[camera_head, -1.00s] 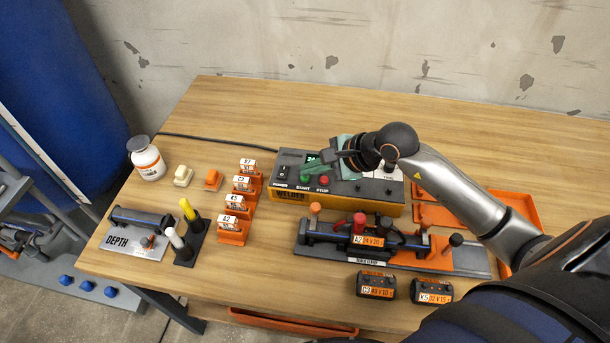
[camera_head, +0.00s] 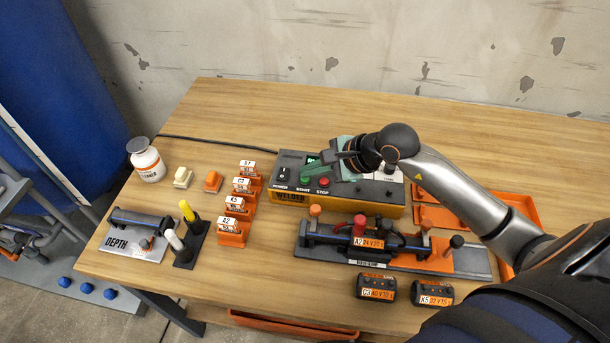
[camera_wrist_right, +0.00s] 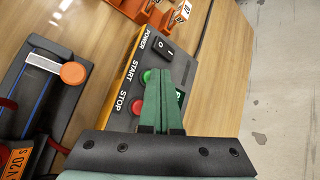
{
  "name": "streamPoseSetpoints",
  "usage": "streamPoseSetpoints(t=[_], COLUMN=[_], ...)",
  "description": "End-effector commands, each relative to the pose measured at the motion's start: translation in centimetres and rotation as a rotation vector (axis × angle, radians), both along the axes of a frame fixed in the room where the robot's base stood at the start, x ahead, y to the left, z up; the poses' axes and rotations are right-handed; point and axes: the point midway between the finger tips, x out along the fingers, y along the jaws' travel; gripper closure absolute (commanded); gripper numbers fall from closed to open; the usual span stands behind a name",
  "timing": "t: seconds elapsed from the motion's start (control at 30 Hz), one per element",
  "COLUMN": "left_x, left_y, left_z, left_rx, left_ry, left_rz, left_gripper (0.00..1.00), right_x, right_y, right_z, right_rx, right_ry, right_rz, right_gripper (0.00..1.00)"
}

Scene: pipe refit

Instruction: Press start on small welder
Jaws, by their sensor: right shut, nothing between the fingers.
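The small welder (camera_head: 345,204) is a black box with an orange-yellow front, near the middle of the table. Its top panel has a POWER switch (camera_head: 283,172), a green START button (camera_head: 306,179) and a red STOP button (camera_head: 323,181). My right gripper (camera_head: 313,170) is shut and empty, its green fingers over the panel by the START button. In the right wrist view the fingertips (camera_wrist_right: 156,72) overlap the START button (camera_wrist_right: 148,75), with the STOP button (camera_wrist_right: 138,107) beside them. I cannot tell if they touch it. My left gripper is not in view.
A pipe clamp fixture (camera_head: 460,260) with an orange-tagged A2 block stands in front of the welder. Tagged orange holders (camera_head: 233,232) stand to its left. Orange trays (camera_head: 525,210) lie at the right. A white bottle (camera_head: 147,162) stands at the far left. The table behind is clear.

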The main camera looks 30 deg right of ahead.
Motion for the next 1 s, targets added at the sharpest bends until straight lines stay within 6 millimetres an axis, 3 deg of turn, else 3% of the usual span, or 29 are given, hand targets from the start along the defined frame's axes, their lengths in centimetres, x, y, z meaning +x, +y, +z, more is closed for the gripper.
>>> streamPoseSetpoints(t=[0.17,0.57,1.0], left_x=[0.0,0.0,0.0], left_y=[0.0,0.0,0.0], left_z=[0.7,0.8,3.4], left_rx=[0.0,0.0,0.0], left_ry=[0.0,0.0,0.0], left_rz=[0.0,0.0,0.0], left_gripper=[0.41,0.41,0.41], right_x=[0.0,0.0,0.0], right_y=[0.0,0.0,0.0], right_z=[1.1,1.4,5.5], right_rx=[-0.001,0.0,-0.002], right_ry=[-0.001,-0.002,-0.003], right_rz=[0.0,0.001,0.001], right_gripper=[1.0,1.0,1.0])
